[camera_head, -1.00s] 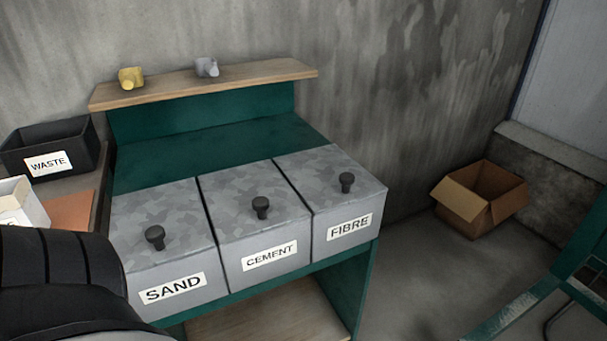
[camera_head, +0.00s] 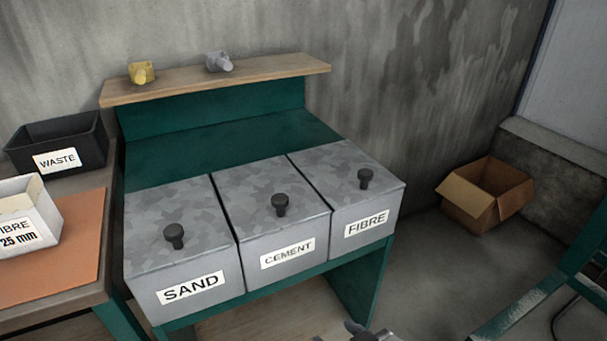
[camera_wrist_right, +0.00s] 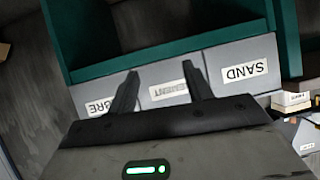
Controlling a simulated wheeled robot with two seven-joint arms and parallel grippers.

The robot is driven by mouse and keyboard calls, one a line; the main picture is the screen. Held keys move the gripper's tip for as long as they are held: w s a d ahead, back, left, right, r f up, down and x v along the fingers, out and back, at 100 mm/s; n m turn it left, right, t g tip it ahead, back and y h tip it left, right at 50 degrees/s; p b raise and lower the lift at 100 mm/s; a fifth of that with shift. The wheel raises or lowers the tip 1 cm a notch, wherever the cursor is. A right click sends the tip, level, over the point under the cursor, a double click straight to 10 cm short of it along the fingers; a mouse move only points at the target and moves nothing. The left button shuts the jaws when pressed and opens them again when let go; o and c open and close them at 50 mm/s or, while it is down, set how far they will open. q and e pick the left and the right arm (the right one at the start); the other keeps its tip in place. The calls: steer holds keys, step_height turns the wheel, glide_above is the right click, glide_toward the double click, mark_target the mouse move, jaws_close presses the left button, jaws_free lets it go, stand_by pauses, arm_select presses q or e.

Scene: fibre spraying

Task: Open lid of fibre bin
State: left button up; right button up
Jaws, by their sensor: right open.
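The fibre bin (camera_head: 385,214) is a grey box with a FIBRE label at the right end of a row of three. Its lid (camera_head: 330,168) is shut and has a dark knob (camera_head: 365,178) on top. My right gripper (camera_head: 358,331) just enters at the bottom edge of the head view, in front of and below the bins. In the right wrist view, its two dark fingers (camera_wrist_right: 162,84) are apart with nothing between them. There the bins appear upside down, and the fibre bin's label (camera_wrist_right: 102,106) is partly cut off by the left finger. My left gripper is out of view.
The cement bin (camera_head: 285,253) and sand bin (camera_head: 190,291) stand left of the fibre bin, lids shut. A wooden shelf (camera_head: 270,70) is behind. A black waste bin (camera_head: 85,157) and white fibre box (camera_head: 48,212) are at left. A cardboard box (camera_head: 485,207) lies right.

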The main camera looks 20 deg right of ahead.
steer(key=w+d+r+m+t+h+b, duration=0.2)
steer(key=w+d+r+t+h, duration=0.1)
steer(key=w+d+r, duration=0.45)
steer(key=m+t+h, duration=0.1)
steer(key=t+h, duration=0.1)
steer(key=t, duration=0.1)
glide_toward(368, 180)
steer(key=w, duration=0.3)
steer(key=w+d, duration=0.1)
steer(key=w, duration=0.2)
steer(key=w+p, duration=0.1)
steer(key=w, duration=0.3)
steer(key=shift+w+d, duration=0.1)
steer(key=shift+d, duration=0.25)
steer(key=shift+w+d, duration=0.1)
steer(key=shift+w, duration=0.6)
